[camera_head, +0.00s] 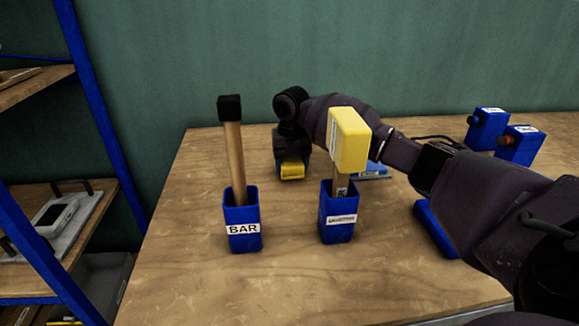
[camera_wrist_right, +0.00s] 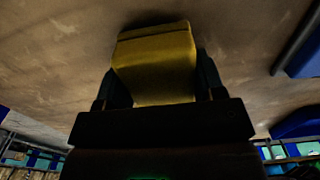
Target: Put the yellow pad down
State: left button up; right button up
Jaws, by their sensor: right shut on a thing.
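The yellow pad (camera_head: 291,171) is between the fingers of my right gripper (camera_head: 289,158), behind the two blue holders in the head view. In the right wrist view the pad (camera_wrist_right: 155,62) fills the space between the two dark fingers of my right gripper (camera_wrist_right: 156,80), which is shut on it. The wooden table (camera_head: 200,285) lies below the pad. I cannot tell whether the pad touches the table. My left gripper is not in view.
A black-headed mallet (camera_head: 230,110) stands in a blue holder marked BAR (camera_head: 243,212). A yellow-headed mallet (camera_head: 348,140) stands in another blue holder (camera_head: 338,205), in front of my right arm. Blue boxes (camera_head: 486,128) stand at right. The table's front left is clear.

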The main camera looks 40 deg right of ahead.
jog(key=shift+f, duration=0.45)
jog(key=shift+r, duration=0.15)
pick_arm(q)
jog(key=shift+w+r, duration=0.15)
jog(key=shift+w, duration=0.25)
pick_arm(e)
jog(key=o, duration=0.8)
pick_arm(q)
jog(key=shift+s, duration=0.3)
pick_arm(e)
jog(key=shift+o, duration=0.2)
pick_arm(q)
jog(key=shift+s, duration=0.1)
